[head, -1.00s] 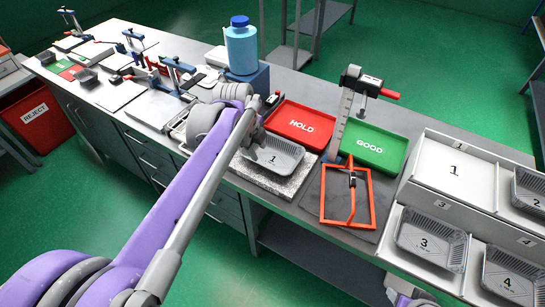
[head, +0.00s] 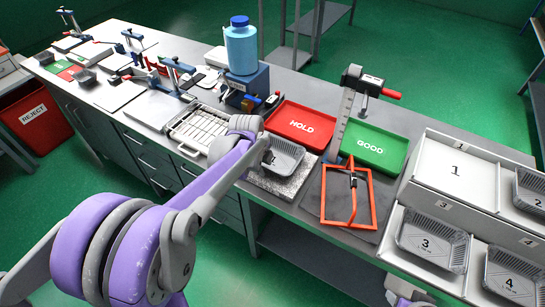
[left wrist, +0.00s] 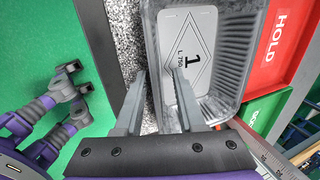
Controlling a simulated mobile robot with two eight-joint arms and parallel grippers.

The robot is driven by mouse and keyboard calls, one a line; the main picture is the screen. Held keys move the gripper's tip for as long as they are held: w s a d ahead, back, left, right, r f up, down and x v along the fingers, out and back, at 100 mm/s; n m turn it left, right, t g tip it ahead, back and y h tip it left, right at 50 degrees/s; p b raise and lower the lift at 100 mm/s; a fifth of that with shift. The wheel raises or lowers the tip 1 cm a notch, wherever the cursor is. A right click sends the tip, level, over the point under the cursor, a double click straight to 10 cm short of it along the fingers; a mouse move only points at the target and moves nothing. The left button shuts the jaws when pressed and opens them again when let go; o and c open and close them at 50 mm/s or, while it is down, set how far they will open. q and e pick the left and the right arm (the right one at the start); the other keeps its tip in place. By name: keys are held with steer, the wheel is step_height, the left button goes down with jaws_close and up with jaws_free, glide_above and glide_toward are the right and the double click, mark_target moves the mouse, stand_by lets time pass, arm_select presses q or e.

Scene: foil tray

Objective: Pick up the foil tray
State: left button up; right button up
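The foil tray (head: 287,156), marked 1, sits on a speckled slab on the bench in the head view, partly hidden by my left arm. In the left wrist view the tray (left wrist: 228,62) fills the upper middle. My left gripper (left wrist: 160,76) is at its left side wall in that view, with one finger outside the wall and the other over the inside. The fingers stand apart, with the wall between them. I cannot tell whether either finger touches it. In the head view the left fingertips are hidden behind the arm. My right gripper cannot be made out.
A red HOLD tray (head: 310,111) lies just behind the foil tray, and a green GOOD tray (head: 388,139) lies to its right. An orange frame (head: 367,208) lies on a dark mat. A numbered rack (head: 425,172) with other foil trays stands at right. A blue bottle (head: 241,45) stands behind.

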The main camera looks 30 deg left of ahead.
arm_select(q)
jaws_close()
stand_by(0.3)
